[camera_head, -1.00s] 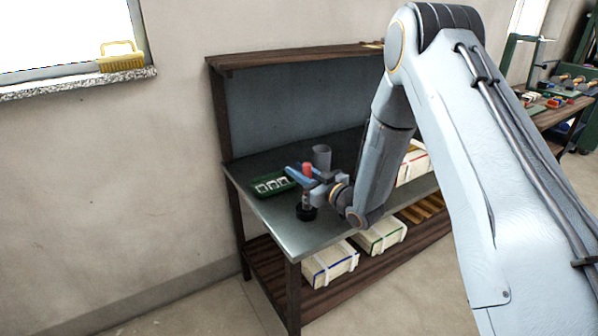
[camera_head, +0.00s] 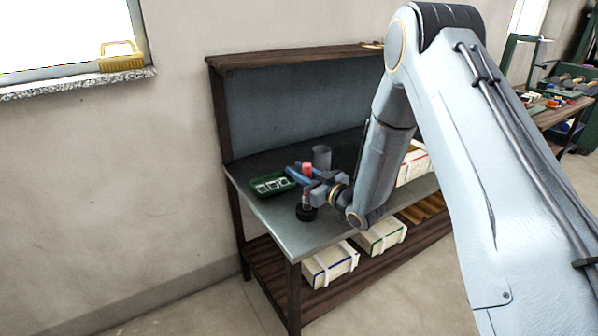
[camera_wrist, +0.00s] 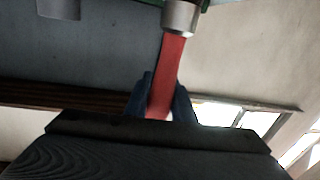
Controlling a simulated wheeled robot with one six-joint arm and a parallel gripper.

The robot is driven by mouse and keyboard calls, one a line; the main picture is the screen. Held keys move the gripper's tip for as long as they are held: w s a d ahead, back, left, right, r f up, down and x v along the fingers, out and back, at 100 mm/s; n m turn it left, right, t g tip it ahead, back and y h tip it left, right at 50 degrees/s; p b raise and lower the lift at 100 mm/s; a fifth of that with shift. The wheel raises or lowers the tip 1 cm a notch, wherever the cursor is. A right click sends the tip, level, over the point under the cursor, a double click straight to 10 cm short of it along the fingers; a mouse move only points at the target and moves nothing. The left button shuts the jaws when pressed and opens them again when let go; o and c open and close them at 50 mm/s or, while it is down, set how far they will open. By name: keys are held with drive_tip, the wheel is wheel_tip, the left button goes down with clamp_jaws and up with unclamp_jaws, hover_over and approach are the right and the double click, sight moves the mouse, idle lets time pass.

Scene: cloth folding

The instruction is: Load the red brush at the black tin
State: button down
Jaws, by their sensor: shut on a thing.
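The red brush (camera_wrist: 170,75) is upright in my gripper (camera_head: 303,176), its handle between the blue fingers. The wrist view shows the red handle and a silver ferrule. In the head view the red handle top (camera_head: 307,168) shows above the fingers, and the ferrule below them. My gripper (camera_wrist: 160,98) is shut on the handle. The black tin (camera_head: 306,213) stands on the metal bench top directly below the brush. The bristles are hidden, and I cannot tell whether they are inside the tin or just above it.
A green tray (camera_head: 257,189) with pale pieces lies left of my gripper. A grey cup (camera_head: 321,157) stands behind it. The bench top (camera_head: 292,236) is bare near its front left corner. A pale crate (camera_head: 413,164) stands farther right, and others sit on the lower shelf.

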wheel_tip(320, 180, up, 7)
drive_tip(key=p, duration=0.3)
idle(0.5)
drive_tip(key=shift+f, duration=0.1)
